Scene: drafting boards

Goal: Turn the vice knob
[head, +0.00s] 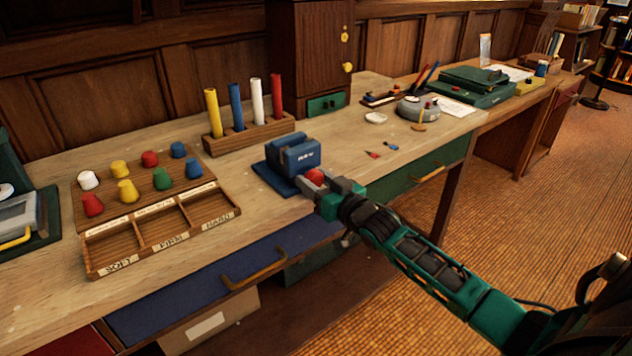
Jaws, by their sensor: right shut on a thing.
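A blue vice (293,158) stands on its blue base near the front edge of the wooden workbench (225,233). Its red knob (316,177) faces the front right. My right gripper (324,183) comes in from the lower right and is shut on the red knob, with the grey fingers around it. The fingers hide part of the knob. The knob's turn angle cannot be told. My left gripper is not in view.
Left of the vice is a board of colored pegs (150,185) with a three-part tray (164,236). Behind it is a rack of colored rods (240,133). Small red and blue pieces (374,155) lie to the right. A blue drawer (200,295) is below.

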